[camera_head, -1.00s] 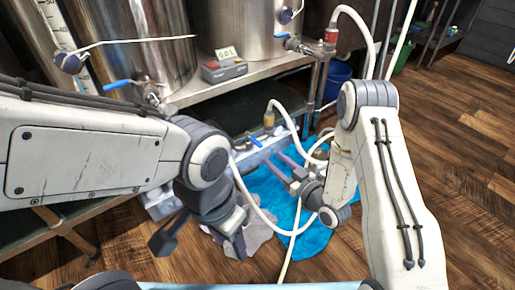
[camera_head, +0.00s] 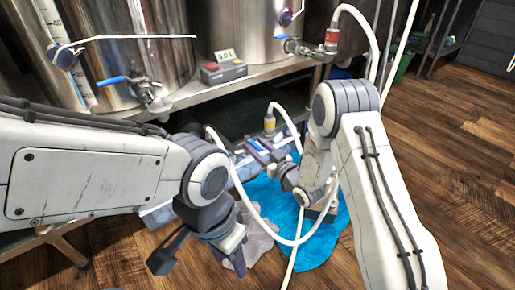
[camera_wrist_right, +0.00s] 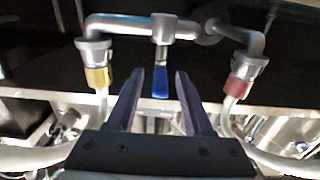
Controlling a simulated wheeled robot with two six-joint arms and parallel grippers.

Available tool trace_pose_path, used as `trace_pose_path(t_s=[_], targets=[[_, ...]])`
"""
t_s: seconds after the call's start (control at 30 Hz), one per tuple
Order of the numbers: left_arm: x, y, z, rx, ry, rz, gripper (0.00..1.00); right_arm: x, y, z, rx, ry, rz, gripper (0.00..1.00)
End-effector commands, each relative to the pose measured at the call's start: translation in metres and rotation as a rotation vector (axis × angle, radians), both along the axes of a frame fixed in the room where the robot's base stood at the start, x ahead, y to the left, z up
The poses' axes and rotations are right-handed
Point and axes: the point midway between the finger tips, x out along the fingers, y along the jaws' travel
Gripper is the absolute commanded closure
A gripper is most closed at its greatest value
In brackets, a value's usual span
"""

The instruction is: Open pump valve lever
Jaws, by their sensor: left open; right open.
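The pump valve's blue lever (camera_wrist_right: 160,84) hangs down from a metal pipe (camera_wrist_right: 150,27) in the right wrist view. It shows between the two fingers of my right gripper (camera_wrist_right: 160,75), which is open. I cannot tell whether a finger touches it. In the head view, my right gripper (camera_head: 260,151) is at the pipework beside the low shelf, its fingers partly covering the lever. My left gripper (camera_head: 203,258) is open and empty, low in the head view, apart from the valve.
A yellow hose fitting (camera_wrist_right: 98,75) and a red hose fitting (camera_wrist_right: 245,68) flank the lever. White hoses (camera_head: 262,222) loop near both arms. A blue puddle-like patch (camera_head: 312,250) and a grey cloth-like patch (camera_head: 259,243) lie on the wooden floor. Steel tanks (camera_head: 245,30) stand behind.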

Motion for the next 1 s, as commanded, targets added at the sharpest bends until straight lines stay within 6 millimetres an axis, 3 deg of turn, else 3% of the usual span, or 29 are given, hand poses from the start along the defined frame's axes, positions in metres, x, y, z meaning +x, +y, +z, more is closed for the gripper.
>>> trace_pose_path(t_s=[0.07,0.17,0.2,0.23,1.0], targets=[[0.0,0.0,0.0003,0.0,0.0,0.0,0.5,-0.0001,-0.0001,0.0002,0.0,0.0,0.0,0.49],[0.0,0.0,0.0003,0.0,0.0,0.0,0.5,-0.0002,-0.0002,0.0001,0.0,0.0,0.0,0.79],[0.0,0.0,0.0002,0.0,0.0,0.0,0.5,-0.0002,-0.0002,0.0001,0.0,0.0,0.0,0.95],[0.0,0.0,0.0002,0.0,0.0,0.0,0.5,-0.0003,-0.0002,0.0,0.0,0.0,0.0,1.0],[0.0,0.0,0.0001,0.0,0.0,0.0,0.5,-0.001,-0.0002,-0.0007,-0.001,0.001,0.001,1.0]])
